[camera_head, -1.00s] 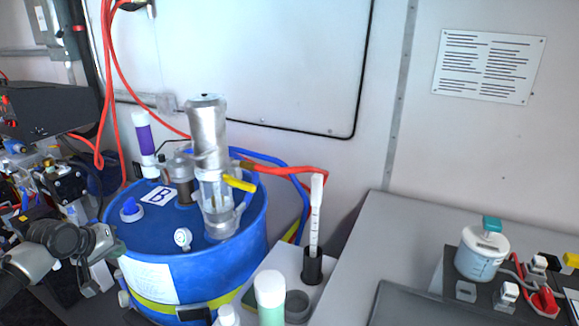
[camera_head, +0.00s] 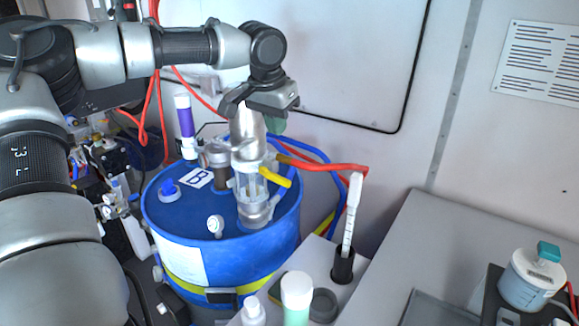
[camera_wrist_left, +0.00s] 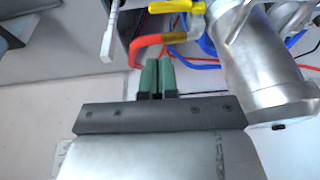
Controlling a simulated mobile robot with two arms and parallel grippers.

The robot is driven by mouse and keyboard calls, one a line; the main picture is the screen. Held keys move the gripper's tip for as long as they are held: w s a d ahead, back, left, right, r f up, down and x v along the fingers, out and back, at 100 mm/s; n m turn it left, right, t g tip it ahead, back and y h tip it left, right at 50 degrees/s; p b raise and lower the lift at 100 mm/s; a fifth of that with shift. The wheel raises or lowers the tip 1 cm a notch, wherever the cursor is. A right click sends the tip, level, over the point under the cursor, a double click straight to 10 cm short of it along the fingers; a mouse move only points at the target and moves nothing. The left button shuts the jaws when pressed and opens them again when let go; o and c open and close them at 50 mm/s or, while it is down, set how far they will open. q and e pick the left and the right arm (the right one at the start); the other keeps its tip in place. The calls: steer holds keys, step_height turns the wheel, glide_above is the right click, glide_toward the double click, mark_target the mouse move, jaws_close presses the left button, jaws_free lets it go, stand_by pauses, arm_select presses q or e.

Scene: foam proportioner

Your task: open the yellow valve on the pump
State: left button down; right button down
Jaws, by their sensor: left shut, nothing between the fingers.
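The silver pump (camera_head: 250,150) stands upright on the blue drum. Its yellow valve handle (camera_head: 275,177) sticks out to the right and slopes down. In the left wrist view the yellow handle (camera_wrist_left: 177,7) is at the top edge, next to the pump's metal body (camera_wrist_left: 265,70). My left gripper (camera_head: 275,123) is at the pump's upper end, above the handle and apart from it. Its green fingertips (camera_wrist_left: 157,75) are together and empty. The gripper hides the pump's top in the head view. My right gripper is not in view.
A red hose (camera_head: 325,166) and blue hoses run right from the pump. The blue drum (camera_head: 270,235) has a purple-banded tube (camera_head: 185,120) at its back. A white tube (camera_head: 351,215) stands right of the drum. A grey worktop (camera_head: 450,240) lies further right.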

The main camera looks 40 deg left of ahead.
mark_target(282, 179)
arm_select(q)
steer(key=p+x, duration=0.1)
steer(key=x, duration=0.6)
steer(key=p+x, duration=0.1)
steer(key=x, duration=0.3)
steer(key=shift+s+f+p, duration=0.15)
steer(key=shift+s+p, duration=0.2)
steer(key=shift+s, duration=0.05)
steer(key=shift+f, duration=0.75)
